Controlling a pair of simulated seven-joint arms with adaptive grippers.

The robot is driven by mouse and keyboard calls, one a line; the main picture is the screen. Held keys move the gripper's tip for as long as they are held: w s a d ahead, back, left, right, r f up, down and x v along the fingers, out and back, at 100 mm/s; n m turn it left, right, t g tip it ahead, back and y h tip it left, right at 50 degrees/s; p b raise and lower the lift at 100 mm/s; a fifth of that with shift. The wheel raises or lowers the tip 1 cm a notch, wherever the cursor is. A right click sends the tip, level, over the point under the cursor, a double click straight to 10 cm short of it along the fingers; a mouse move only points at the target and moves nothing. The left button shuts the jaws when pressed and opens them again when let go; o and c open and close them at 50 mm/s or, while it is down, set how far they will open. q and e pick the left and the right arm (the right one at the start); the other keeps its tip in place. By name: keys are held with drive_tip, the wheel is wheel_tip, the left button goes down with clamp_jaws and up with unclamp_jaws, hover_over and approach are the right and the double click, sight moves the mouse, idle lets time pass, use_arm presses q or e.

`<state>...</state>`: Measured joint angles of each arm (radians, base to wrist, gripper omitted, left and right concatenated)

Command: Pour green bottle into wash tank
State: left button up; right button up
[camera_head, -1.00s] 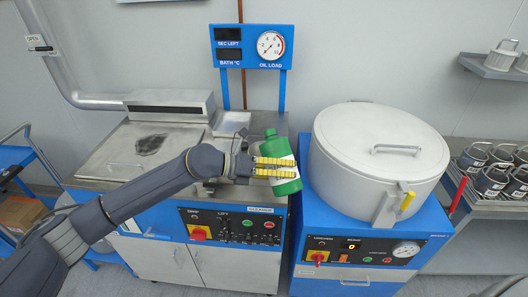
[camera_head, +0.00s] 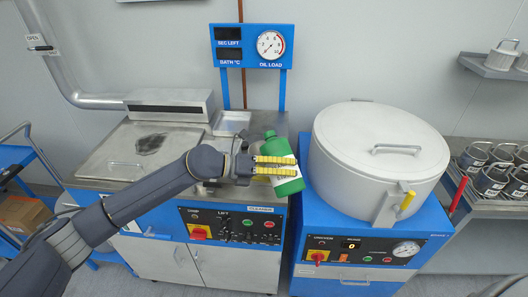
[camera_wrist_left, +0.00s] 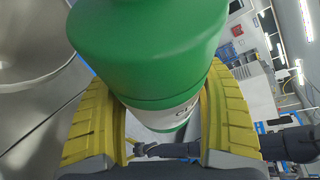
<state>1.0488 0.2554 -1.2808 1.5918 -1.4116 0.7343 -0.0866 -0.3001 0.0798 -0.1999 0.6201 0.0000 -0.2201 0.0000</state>
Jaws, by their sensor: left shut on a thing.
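The green bottle (camera_head: 291,184) with a white label is held in my left gripper (camera_head: 276,165), whose yellow fingers are shut around its middle. It stands nearly upright, tilted slightly, in front of the right end of the wash tank machine. In the left wrist view the bottle (camera_wrist_left: 150,50) fills the middle between the yellow finger pads (camera_wrist_left: 160,125). The wash tank (camera_head: 125,150) has a metal top with a dark patch, at the left in the head view.
A large round lidded drum (camera_head: 378,150) on a blue cabinet stands just right of the bottle. A gauge panel (camera_head: 252,47) rises behind the wash tank. Metal cups (camera_head: 490,180) fill a rack at the far right. A small tray (camera_head: 232,123) sits behind my gripper.

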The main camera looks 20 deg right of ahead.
use_arm(q)
drive_tip(key=shift+s+d+r+n+g+h, duration=0.1)
drive_tip(key=shift+s+r+n+g+h, duration=0.2)
drive_tip(key=shift+n, duration=0.4)
idle(0.5)
drive_tip(key=shift+s+r+n+g+p, duration=0.3)
drive_tip(key=shift+r+n+g+p, duration=0.1)
drive_tip(key=shift+r+n, duration=0.3)
idle(0.9)
drive_tip(key=shift+w+r+n+h+p, duration=0.2)
drive_tip(key=shift+w+r+n+h, duration=0.1)
drive_tip(key=shift+r, duration=0.2)
drive_tip(key=shift+w+r+n+h+p, duration=0.2)
drive_tip(key=shift+r+n, duration=0.1)
drive_tip(key=shift+r, duration=0.2)
idle(1.9)
drive_tip(key=shift+r+n+g, duration=0.1)
drive_tip(key=shift+n+g, duration=0.3)
drive_tip(key=shift+n, duration=0.2)
idle(1.7)
